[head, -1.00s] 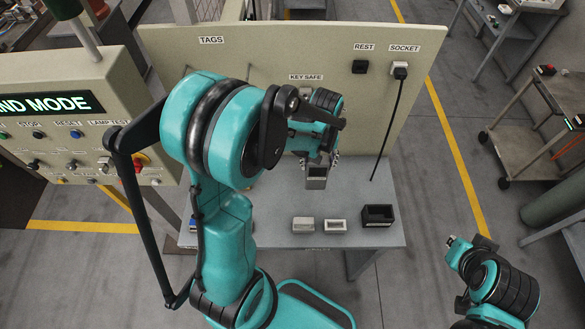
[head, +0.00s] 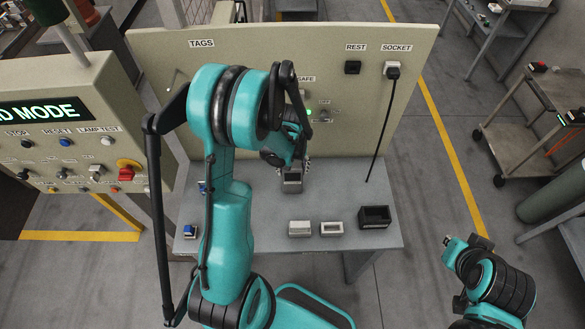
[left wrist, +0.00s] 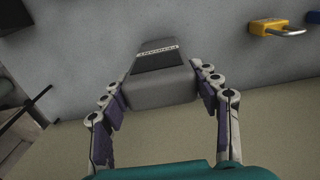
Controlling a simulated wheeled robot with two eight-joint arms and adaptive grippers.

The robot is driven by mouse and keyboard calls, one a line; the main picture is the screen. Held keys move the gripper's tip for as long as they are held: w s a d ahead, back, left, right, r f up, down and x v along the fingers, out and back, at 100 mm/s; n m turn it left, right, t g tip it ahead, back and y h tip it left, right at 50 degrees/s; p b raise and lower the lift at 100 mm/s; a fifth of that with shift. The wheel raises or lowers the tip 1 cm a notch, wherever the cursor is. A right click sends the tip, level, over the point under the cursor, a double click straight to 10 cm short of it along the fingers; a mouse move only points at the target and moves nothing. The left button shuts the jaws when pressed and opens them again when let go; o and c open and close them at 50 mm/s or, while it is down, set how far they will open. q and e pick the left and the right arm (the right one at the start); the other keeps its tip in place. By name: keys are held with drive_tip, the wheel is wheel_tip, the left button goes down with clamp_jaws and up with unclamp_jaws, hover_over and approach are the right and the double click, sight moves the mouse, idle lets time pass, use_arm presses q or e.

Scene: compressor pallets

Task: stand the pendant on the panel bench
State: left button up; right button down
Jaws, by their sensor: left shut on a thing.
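In the left wrist view the fingers (left wrist: 160,88) grip the two sides of the pendant (left wrist: 163,90). It looks roughly upright and close to the bench top; I cannot tell whether it touches.
A light grey block (head: 300,229), a white-framed box (head: 332,229) and a black tray (head: 375,217) stand along the bench front. A blue item (head: 190,232) sits at the left. A yellow padlock (left wrist: 270,27) lies on the bench. The upright panel (head: 290,60) closes the back.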

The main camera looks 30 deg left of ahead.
use_arm(q)
drive_tip(key=shift+f, duration=0.2)
drive_tip(key=o, duration=1.9)
drive_tip(key=shift+r, duration=0.15)
